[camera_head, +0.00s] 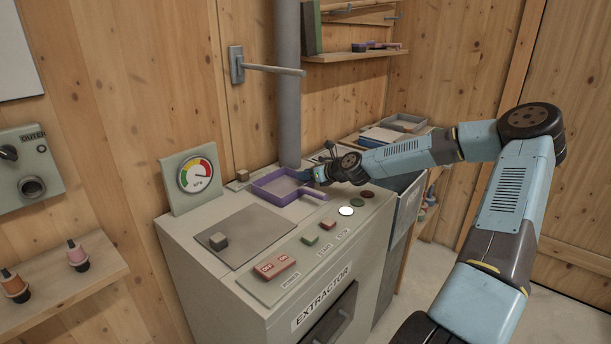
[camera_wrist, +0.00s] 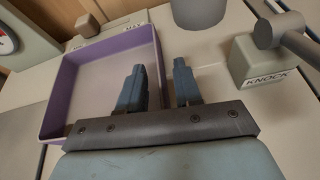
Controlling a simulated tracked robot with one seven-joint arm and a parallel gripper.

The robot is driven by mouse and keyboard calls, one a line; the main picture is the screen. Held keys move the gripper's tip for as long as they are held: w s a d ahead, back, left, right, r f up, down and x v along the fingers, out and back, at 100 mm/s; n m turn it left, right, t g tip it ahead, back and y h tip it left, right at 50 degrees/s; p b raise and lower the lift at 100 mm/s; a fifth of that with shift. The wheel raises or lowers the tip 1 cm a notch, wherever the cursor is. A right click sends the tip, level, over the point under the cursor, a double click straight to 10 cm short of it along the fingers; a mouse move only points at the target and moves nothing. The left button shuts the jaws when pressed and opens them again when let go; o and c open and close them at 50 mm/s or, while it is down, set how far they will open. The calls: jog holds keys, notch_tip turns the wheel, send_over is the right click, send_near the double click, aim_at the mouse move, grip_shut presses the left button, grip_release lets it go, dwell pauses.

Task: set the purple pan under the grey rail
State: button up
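The purple pan (camera_head: 287,187) is a shallow square tray with a short handle, lying on top of the extractor near its back. It appears empty in the wrist view (camera_wrist: 72,85). A grey bar (camera_head: 272,69), which I take for the grey rail, sticks out from a wall bracket above and left of the pan. My gripper (camera_head: 311,177) is low at the pan's right side. In the wrist view its blue fingers (camera_wrist: 160,74) are apart, one over the pan's inside and one beyond its right wall. I cannot tell whether they touch the wall.
A grey vertical pipe (camera_head: 288,85) stands behind the pan. A block marked KNOCK (camera_wrist: 267,68) with a grey mallet-like piece is right of my gripper. A gauge (camera_head: 196,178) and a flat plate (camera_head: 243,236) with a small block are left of the pan.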

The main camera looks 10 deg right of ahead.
jog(key=v, duration=1.1)
jog(key=shift+s+d+r, duration=0.15)
jog(key=shift+s+d, duration=0.05)
jog(key=shift+s, duration=0.1)
